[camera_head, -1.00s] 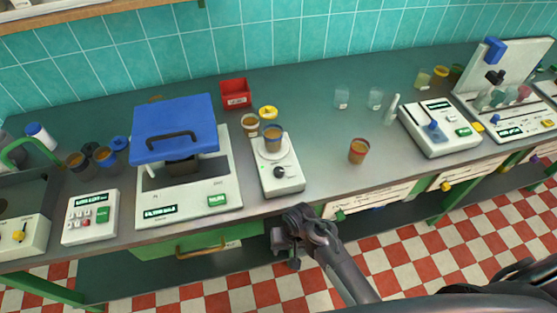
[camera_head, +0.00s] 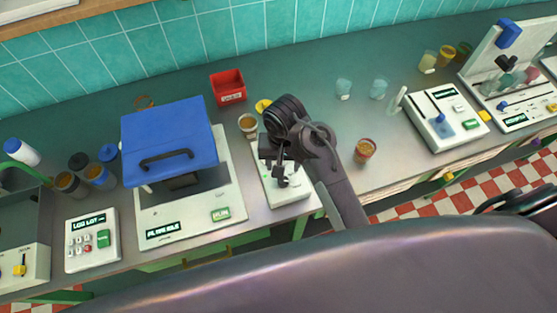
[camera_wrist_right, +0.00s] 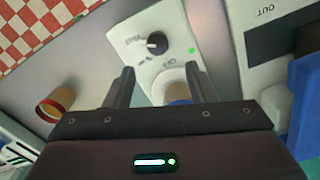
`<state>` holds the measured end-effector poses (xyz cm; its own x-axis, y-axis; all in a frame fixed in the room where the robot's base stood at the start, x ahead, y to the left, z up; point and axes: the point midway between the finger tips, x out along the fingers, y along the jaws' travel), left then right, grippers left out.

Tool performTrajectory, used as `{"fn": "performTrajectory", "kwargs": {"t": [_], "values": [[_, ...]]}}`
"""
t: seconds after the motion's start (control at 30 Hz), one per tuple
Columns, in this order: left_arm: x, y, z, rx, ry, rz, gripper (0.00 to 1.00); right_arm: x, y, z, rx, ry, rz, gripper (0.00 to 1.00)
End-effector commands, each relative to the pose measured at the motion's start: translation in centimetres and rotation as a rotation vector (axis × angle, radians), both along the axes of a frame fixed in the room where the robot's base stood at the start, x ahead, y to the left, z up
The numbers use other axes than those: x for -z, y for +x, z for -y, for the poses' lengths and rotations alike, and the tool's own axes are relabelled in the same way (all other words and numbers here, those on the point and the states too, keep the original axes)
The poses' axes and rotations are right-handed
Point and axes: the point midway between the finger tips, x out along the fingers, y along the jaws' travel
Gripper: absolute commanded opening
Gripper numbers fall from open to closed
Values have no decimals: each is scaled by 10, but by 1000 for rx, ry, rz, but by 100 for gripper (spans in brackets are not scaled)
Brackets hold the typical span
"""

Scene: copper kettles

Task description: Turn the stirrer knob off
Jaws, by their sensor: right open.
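The white stirrer (camera_head: 290,197) stands near the bench's front edge, mostly covered by my right arm in the head view. In the right wrist view its black knob (camera_wrist_right: 157,43) sits on the white top (camera_wrist_right: 136,32), with a lit green light beside it. A beaker with a blue band (camera_wrist_right: 178,92) stands on its round plate. My right gripper (camera_head: 280,178) is over the stirrer; its fingers are apart and empty in the wrist view (camera_wrist_right: 160,72). The knob appears between and beyond the fingertips; I cannot tell the remaining distance. My left gripper is not in view.
The blue-lidded machine (camera_head: 170,140) is close on the left. A brown beaker (camera_head: 365,150) stands to the right, and a red bin (camera_head: 228,86) stands behind.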

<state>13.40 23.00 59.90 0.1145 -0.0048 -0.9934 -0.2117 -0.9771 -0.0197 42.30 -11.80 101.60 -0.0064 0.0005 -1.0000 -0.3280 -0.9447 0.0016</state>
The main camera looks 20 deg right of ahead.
Motion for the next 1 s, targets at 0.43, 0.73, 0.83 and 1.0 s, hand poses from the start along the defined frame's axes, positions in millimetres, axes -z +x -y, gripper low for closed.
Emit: {"fn": "performTrajectory", "kwargs": {"t": [0.43,0.73,0.83,1.0], "values": [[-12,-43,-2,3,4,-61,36,62,-1,1,-4,-3,-3,51],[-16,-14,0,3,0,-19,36,77,-1,0,-1,-1,-1,51],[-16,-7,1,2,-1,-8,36,77,-1,0,-1,-1,-1,51],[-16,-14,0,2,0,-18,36,77,-1,0,-1,-1,-1,34]]}}
